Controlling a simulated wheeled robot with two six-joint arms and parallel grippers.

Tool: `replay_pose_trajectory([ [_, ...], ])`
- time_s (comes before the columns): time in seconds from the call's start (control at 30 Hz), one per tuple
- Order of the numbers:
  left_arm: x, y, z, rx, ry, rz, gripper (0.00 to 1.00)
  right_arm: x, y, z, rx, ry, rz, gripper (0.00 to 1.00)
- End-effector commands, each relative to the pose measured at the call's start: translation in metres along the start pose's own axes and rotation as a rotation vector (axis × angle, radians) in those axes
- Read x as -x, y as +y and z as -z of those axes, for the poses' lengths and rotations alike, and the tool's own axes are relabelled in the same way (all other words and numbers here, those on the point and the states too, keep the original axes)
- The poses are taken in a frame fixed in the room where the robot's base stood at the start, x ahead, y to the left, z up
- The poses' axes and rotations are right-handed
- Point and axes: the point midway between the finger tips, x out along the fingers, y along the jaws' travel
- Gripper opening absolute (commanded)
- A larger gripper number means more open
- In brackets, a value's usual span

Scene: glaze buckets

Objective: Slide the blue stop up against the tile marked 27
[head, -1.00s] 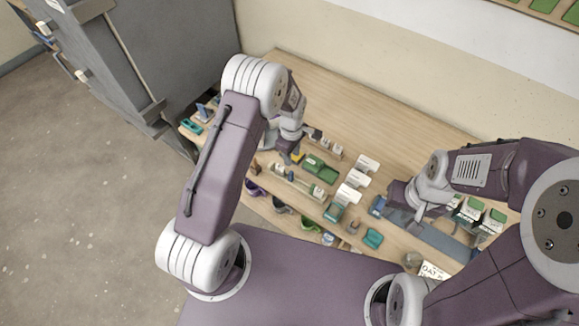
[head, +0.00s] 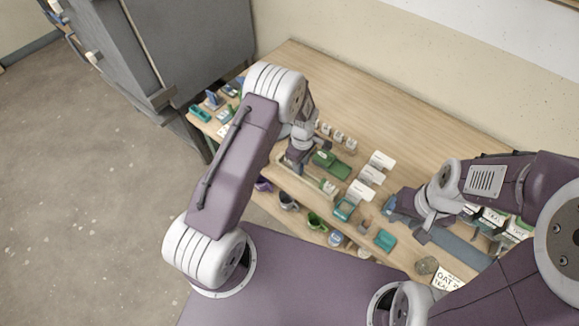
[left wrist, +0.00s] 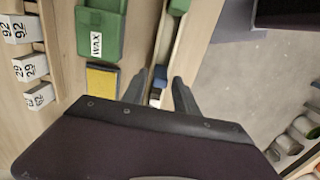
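My left gripper (head: 292,160) is over the far end of a narrow wooden rail (head: 308,178) on the bench. In the left wrist view its two dark fingers (left wrist: 162,94) are apart, one on each side of the rail. A small blue block (left wrist: 160,74), which looks like the blue stop, sits on the rail just beyond the fingertips. A pale piece (left wrist: 155,97) shows between the fingers; its marking is not readable. I cannot read 27 on any tile. My right gripper (head: 408,222) is low over the bench at the right; its fingers are not clear.
A green box marked WAX (left wrist: 100,30) and a yellow and blue pad (left wrist: 102,80) lie beside the rail. Several numbered white blocks (left wrist: 30,67) stand farther left. A green piece (left wrist: 178,6) is on the rail. Cups (head: 288,201) stand below the bench top.

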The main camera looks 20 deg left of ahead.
Motion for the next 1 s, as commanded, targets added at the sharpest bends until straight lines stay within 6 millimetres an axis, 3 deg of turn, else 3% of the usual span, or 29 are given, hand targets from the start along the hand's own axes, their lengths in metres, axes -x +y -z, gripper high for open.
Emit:
replay_pose_trajectory([
  [0.23,-0.001,0.000,0.000,0.000,0.000,-0.001,0.33,0.000,0.000,0.000,0.000,0.000,0.000,0.36],
  [0.33,-0.001,0.000,0.000,0.000,0.000,-0.001,0.05,0.000,0.000,0.000,0.000,0.000,0.000,0.36],
  [0.37,-0.001,0.000,0.000,0.000,0.000,0.000,0.00,0.000,0.000,0.000,0.000,0.000,0.000,0.36],
  [0.57,-0.001,0.000,0.003,0.001,0.000,-0.001,0.00,-0.001,0.000,0.000,0.000,0.000,0.000,0.36],
  [1.0,-0.001,0.001,0.034,0.002,0.001,-0.002,0.00,-0.004,0.000,0.000,0.000,0.000,0.000,0.36],
])
